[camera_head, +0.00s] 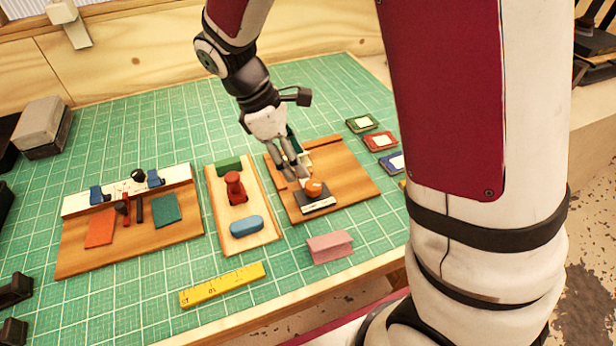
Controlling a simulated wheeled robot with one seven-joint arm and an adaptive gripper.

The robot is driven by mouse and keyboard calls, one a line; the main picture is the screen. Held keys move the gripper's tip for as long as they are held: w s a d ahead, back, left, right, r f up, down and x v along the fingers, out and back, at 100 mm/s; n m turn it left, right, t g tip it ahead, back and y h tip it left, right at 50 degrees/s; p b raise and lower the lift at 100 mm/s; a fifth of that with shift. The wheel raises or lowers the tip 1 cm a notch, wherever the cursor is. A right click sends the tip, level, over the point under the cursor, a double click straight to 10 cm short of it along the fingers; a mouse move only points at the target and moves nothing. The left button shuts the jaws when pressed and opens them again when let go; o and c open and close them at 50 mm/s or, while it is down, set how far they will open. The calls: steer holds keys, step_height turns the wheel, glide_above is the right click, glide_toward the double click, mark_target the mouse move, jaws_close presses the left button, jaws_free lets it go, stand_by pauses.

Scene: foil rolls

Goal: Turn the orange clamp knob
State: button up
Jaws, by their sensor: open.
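The orange clamp knob (314,188) sits on a dark block with a white label (318,204), on the right-hand wooden board (348,180). My gripper (294,174) reaches down from above, with its fingers just behind and to the left of the knob. The fingers are open, and I see nothing between them. In this view the fingertips overlap the board close to the knob. I cannot tell whether they touch it.
A middle board (263,228) holds a red knob (235,187) and a blue block (246,226). A left board (75,255) holds colored pads and clips. A pink block (330,246) and yellow ruler (222,284) lie in front. Small colored cases lie at right.

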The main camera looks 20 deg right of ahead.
mark_target(313, 185)
steer(key=x, duration=0.8)
steer(key=shift+f+p, duration=0.15)
steer(key=shift+p, duration=0.2)
steer(key=c, duration=1.1)
